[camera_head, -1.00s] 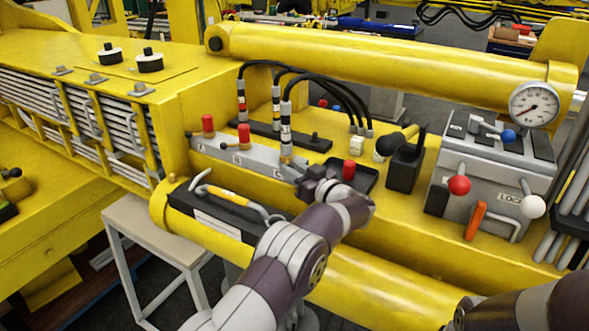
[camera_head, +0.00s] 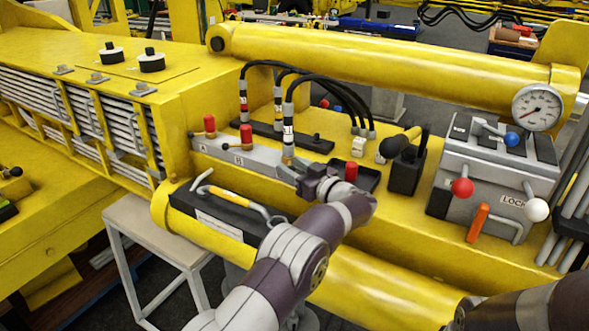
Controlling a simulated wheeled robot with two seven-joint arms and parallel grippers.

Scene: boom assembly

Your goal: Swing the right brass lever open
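The grey valve block (camera_head: 262,160) lies on the yellow boom, with small brass levers, one of them the brass lever (camera_head: 231,147) beside a red cap. A hose end with a white band (camera_head: 288,138) stands upright at the block's right end. My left gripper (camera_head: 304,182) is at that right end, just below and right of the hose end. Its fingers are dark and small, and their opening is not clear. It hides part of the block, and I see no brass lever there. My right arm shows only at the lower right corner; its gripper is out of view.
A black tray (camera_head: 368,181) with a red cap (camera_head: 351,171) is right of my gripper. A black holder (camera_head: 407,172) and a grey control box (camera_head: 492,185) with levers stand further right. A black tray (camera_head: 215,217) with a yellow-handled tool lies in front.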

